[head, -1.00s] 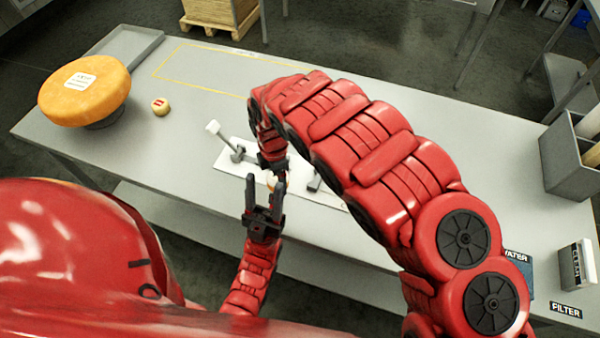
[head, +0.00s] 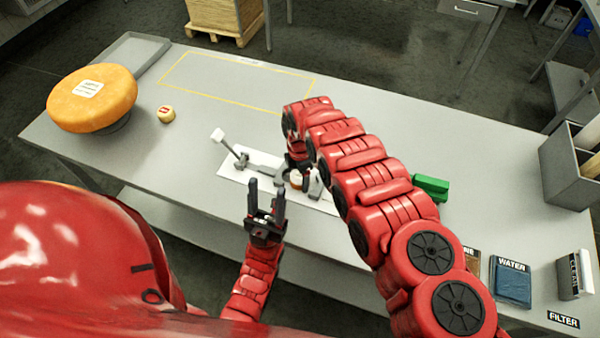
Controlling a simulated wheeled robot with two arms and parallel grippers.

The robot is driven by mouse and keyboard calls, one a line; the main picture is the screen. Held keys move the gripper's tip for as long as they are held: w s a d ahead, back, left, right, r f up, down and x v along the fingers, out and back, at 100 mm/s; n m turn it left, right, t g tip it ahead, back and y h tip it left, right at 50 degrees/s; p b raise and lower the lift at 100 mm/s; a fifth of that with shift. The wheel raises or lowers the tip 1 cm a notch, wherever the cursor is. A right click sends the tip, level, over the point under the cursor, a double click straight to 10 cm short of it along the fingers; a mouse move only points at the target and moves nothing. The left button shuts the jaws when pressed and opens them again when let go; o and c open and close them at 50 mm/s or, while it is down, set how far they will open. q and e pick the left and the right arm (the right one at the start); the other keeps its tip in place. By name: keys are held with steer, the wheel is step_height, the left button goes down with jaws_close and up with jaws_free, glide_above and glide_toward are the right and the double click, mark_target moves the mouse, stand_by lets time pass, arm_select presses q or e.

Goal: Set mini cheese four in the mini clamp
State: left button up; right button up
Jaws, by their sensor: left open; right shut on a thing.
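The mini clamp (head: 240,157) has a grey lever with a white knob and stands on a white base plate (head: 232,174) on the table. My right gripper (head: 297,174) points down over the plate, shut on a small cheese (head: 295,183) with a pale top and orange-brown side. This cheese is at the clamp's right part, partly hidden by my gripper; I cannot tell whether it is seated. Its number cannot be read. My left gripper (head: 267,190) is open and empty, in front of the plate.
A small yellow cheese (head: 166,115) with a red label lies near a large orange cheese wheel (head: 92,100) on a dark stand. A grey tray (head: 150,47) is at back left. A green block (head: 431,186) and a blue WATER cloth (head: 511,283) lie on the right.

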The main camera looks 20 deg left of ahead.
steer(key=shift+f, duration=0.2)
steer(key=o, duration=1.2)
steer(key=shift+r, duration=0.1)
